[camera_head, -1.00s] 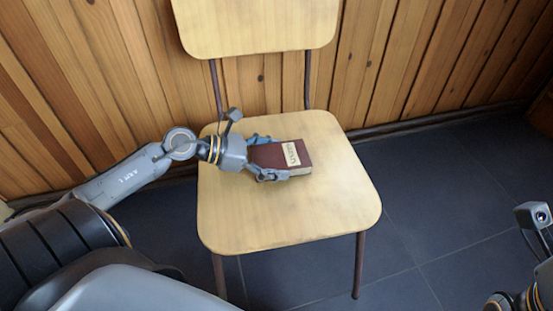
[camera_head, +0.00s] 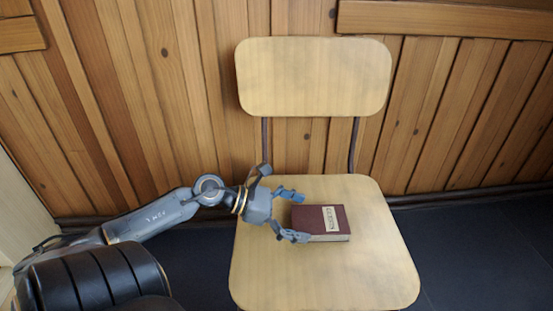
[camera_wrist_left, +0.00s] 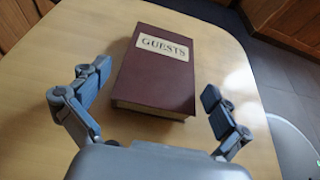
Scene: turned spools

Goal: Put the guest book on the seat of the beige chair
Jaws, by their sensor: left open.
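The guest book (camera_head: 310,220), dark red with a pale label, lies flat on the seat of the beige chair (camera_head: 330,280). In the left wrist view the book (camera_wrist_left: 155,80) shows its "GUESTS" label, with bare seat (camera_wrist_left: 40,110) around it. My left gripper (camera_head: 294,215) is open at the left side of the book. In the left wrist view its fingers (camera_wrist_left: 155,95) are spread wide, with a gap on both sides of the book. My right gripper is not in view.
The chair's backrest (camera_head: 313,77) rises behind the seat. A wood-plank wall (camera_head: 180,90) stands close behind the chair. Dark floor tiles (camera_head: 470,245) lie open to the right.

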